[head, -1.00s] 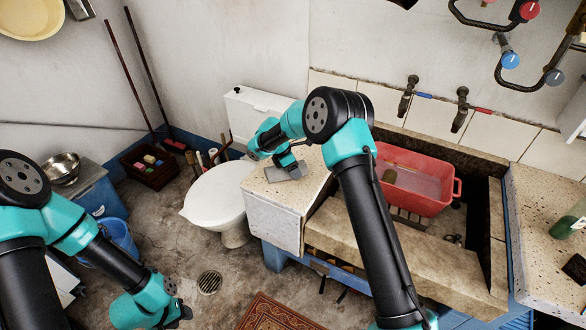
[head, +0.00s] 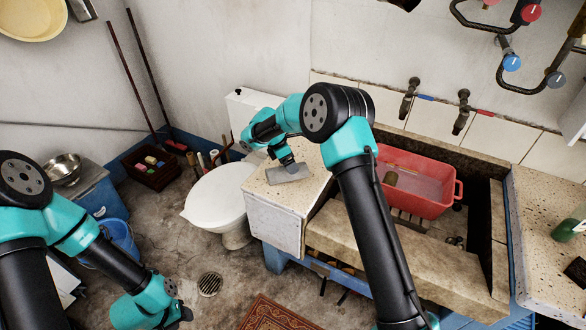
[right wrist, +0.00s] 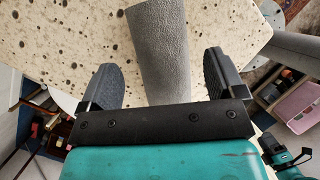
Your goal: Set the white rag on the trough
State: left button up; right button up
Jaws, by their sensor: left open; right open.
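The rag (head: 291,175) looks light grey and lies flat on the speckled counter (head: 262,190) left of the trough. My right gripper (head: 290,163) is over it in the head view, partly hidden by its own wrist. In the right wrist view the rag (right wrist: 161,45) runs between the two spread fingers of my right gripper (right wrist: 162,62), with a gap on each side. The stone trough (head: 365,235) is to the right, with a red basin in it. My left gripper (head: 186,316) is low at the lower left, far from the rag, and empty.
The red basin (head: 425,205) fills much of the trough. Taps (head: 409,98) stick out from the wall behind it. A white toilet (head: 215,195) stands left of the counter. A green bottle (head: 567,229) is on the right-hand counter.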

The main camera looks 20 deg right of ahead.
jog(key=v, duration=0.7)
jog(key=shift+a+r, duration=0.1)
jog(key=shift+r, duration=0.1)
